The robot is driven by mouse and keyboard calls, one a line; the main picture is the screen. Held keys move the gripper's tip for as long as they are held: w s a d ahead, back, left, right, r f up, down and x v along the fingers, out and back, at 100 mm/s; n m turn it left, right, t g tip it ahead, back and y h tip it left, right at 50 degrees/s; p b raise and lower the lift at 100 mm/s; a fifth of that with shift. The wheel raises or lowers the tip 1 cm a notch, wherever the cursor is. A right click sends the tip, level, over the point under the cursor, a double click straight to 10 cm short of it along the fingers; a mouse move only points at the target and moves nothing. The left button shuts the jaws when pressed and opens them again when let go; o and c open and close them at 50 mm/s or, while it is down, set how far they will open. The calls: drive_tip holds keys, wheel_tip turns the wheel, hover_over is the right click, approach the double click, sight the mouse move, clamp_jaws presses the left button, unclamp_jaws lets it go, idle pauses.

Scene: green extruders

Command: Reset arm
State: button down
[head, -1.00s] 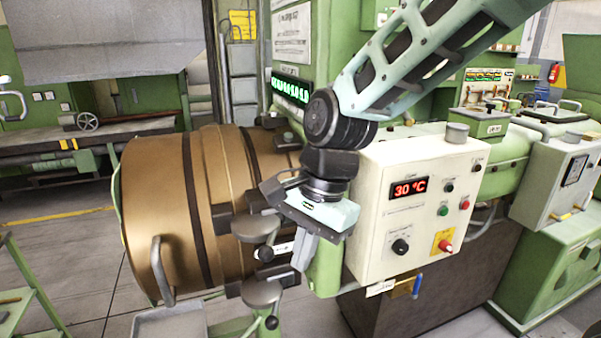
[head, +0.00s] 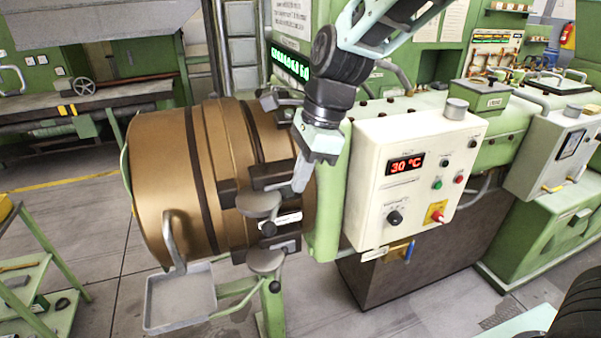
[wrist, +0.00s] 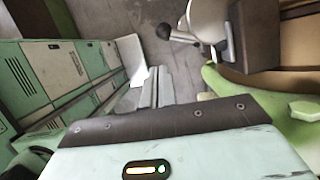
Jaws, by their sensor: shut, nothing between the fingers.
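My gripper (head: 300,176) is shut and empty. In the head view it points down in front of the right end of the large bronze barrel (head: 165,180), just left of the white control box (head: 370,205). The box shows a red 30 °C display (head: 406,164), with buttons and knobs. In the wrist view the gripper fingers (wrist: 155,88) lie together above the grey floor, with part of the bronze barrel (wrist: 300,45) at the right. I cannot tell whether the gripper touches the barrel's dark clamps (head: 262,175).
A grey tray (head: 180,300) hangs at the barrel's lower left. Round grey pads (head: 258,203) stick out below the gripper. A green trolley (head: 35,290) stands at the lower left. Green machinery (head: 540,240) fills the right side. Grey floor (head: 105,235) is open at the left.

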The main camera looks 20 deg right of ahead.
drive_tip(key=s+f+n+h+b, duration=0.2)
drive_tip(key=s+f+n+b, duration=1.9)
drive_tip(key=f+n, duration=0.3)
drive_tip(key=shift+s+d+f+n+h+b, duration=0.2)
drive_tip(key=shift+s+f+n+h+b, duration=0.15)
drive_tip(key=shift+n, duration=0.55)
drive_tip(key=shift+r, duration=0.1)
